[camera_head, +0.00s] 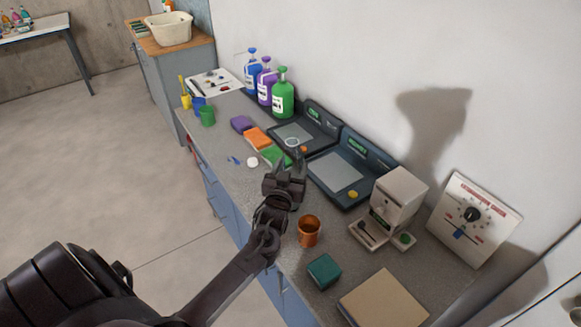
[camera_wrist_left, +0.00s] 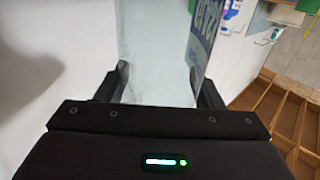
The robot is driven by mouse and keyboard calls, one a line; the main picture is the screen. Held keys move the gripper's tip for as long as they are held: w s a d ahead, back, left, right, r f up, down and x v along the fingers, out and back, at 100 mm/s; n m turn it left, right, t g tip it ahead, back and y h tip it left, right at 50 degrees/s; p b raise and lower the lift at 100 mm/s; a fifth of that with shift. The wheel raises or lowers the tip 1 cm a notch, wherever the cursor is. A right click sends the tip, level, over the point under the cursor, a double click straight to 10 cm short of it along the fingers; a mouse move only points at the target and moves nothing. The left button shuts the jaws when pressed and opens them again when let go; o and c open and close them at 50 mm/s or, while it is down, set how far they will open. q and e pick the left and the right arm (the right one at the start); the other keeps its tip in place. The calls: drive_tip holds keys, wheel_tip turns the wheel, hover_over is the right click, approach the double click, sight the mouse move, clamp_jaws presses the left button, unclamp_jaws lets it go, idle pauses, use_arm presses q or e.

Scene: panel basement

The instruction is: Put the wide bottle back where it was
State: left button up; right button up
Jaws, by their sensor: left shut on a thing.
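My left gripper (camera_head: 286,178) is over the grey counter, with its fingers pointing away from me. In the left wrist view the gripper (camera_wrist_left: 160,85) is shut on a wide, pale, translucent bottle (camera_wrist_left: 150,50). A blue label with white lettering (camera_wrist_left: 204,32) shows on its right side. The bottle's ends are outside that view. In the head view the bottle is hard to make out; only a pale ring (camera_head: 291,142) shows just beyond the fingertips, and I cannot tell if it belongs to the bottle. My right gripper is not in view.
Blue, purple and green pump bottles (camera_head: 283,97) stand by the wall. Two dark scales (camera_head: 336,172), coloured sponges (camera_head: 257,139), a copper cup (camera_head: 309,231), a white machine (camera_head: 398,200) and a dial panel (camera_head: 473,219) crowd the counter. A wooden grid (camera_wrist_left: 288,115) shows in the wrist view.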

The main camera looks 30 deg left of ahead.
use_arm(q)
drive_tip(key=o, duration=1.4)
drive_tip(key=shift+f, duration=0.1)
drive_tip(key=shift+o, duration=0.2)
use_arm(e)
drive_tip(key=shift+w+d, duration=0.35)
use_arm(q)
drive_tip(key=shift+r, duration=0.2)
drive_tip(key=b+v, duration=0.3)
drive_tip(key=v, duration=0.9)
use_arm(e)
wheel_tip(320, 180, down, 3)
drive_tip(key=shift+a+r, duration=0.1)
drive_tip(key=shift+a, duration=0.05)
